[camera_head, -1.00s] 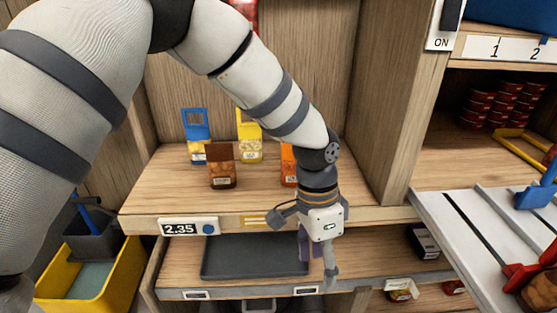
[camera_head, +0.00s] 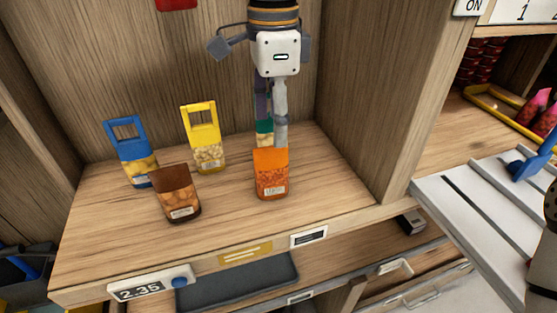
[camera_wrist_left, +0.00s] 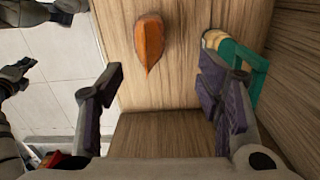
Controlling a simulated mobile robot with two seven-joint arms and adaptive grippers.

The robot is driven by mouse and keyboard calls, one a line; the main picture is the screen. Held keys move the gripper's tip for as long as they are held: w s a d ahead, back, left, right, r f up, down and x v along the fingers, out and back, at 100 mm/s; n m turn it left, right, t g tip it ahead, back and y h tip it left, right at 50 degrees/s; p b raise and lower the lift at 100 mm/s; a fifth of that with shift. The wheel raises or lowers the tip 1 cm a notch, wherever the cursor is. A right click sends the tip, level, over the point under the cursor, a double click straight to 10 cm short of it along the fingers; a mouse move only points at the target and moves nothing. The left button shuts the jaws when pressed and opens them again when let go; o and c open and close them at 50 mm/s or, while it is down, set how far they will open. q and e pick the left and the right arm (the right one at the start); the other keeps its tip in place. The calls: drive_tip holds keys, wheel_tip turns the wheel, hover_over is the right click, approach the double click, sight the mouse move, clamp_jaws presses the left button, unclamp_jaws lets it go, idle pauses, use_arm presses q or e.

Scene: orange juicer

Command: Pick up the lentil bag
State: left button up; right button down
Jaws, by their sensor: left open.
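An orange bag of small orange grains (camera_head: 271,175) stands upright on the wooden shelf (camera_head: 240,215); it looks like lentils, but its label is unreadable. A green bag (camera_head: 264,133) stands behind it, mostly hidden by my left gripper (camera_head: 272,138). The left gripper points down, open and empty, above and behind the orange bag. In the left wrist view, the orange bag (camera_wrist_left: 148,42) lies beyond the gap between the fingers (camera_wrist_left: 158,115), apart from both. The green bag (camera_wrist_left: 238,62) is close by the right-hand finger; I cannot tell if they touch.
A blue-topped bag (camera_head: 133,155), a yellow-topped bag (camera_head: 205,140) and a brown bag (camera_head: 176,195) stand to the left. A wooden side wall (camera_head: 385,100) closes the shelf on the right. Bare shelf lies in front of the orange bag.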

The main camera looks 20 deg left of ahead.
sight(271, 173)
use_arm(q)
drive_tip(key=f, duration=0.1)
drive_tip(key=s+f, duration=0.2)
drive_tip(key=shift+a+f, duration=0.2)
drive_tip(key=shift+a, duration=0.05)
drive_tip(key=f, duration=0.7)
drive_tip(key=shift+w+d, duration=0.1)
drive_tip(key=shift+d, duration=0.1)
drive_tip(key=c, duration=1.2)
